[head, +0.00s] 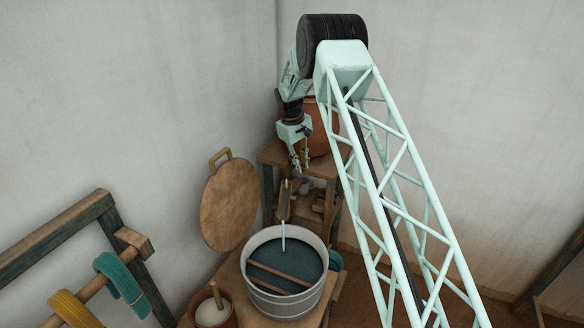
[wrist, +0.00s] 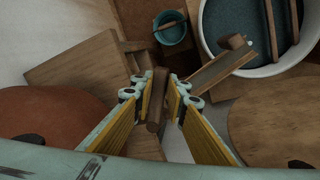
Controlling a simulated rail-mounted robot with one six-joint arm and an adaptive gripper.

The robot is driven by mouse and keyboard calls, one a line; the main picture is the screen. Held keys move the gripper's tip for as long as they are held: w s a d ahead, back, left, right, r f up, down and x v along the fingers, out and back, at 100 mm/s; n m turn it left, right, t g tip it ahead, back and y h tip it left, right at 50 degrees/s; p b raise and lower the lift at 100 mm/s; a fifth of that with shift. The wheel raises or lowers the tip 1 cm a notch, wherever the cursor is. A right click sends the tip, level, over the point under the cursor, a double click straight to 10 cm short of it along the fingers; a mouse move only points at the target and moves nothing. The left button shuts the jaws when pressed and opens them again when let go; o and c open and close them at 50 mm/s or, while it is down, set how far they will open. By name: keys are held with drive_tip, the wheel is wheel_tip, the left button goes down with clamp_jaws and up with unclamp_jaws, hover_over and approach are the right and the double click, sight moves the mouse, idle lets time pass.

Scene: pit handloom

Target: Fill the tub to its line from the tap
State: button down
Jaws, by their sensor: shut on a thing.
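The grey round tub (head: 247,262) stands on a wooden bench and holds dark water, with two wooden slats lying across it. It also shows in the wrist view (wrist: 206,30). A thin pale stream (head: 283,230) drops from the end of a wooden spout (head: 285,200) into the tub. The spout also shows in the wrist view (wrist: 215,72). My gripper (head: 300,158) is above and behind the tub, by the stand. In the wrist view my gripper (wrist: 158,97) is shut on an upright brown wooden handle (wrist: 157,88), apparently the tap's. I cannot make out the fill line.
A reddish clay pot (head: 321,142) sits on a wooden stand (head: 272,153) beside my gripper. A round wooden lid (head: 228,205) leans at the wall. A small teal bucket (wrist: 172,32) is beside the tub. A pot with a stick (head: 212,312) and yarn skeins (head: 122,280) are front left.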

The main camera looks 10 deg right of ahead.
drive_tip(key=c, duration=2.6)
unclamp_jaws()
drive_tip(key=shift+o, duration=0.2)
wheel_tip(320, 180, up, 12)
drive_tip(key=s+a, duration=0.1)
drive_tip(key=a, duration=0.1)
drive_tip(key=shift+a+f, duration=0.1)
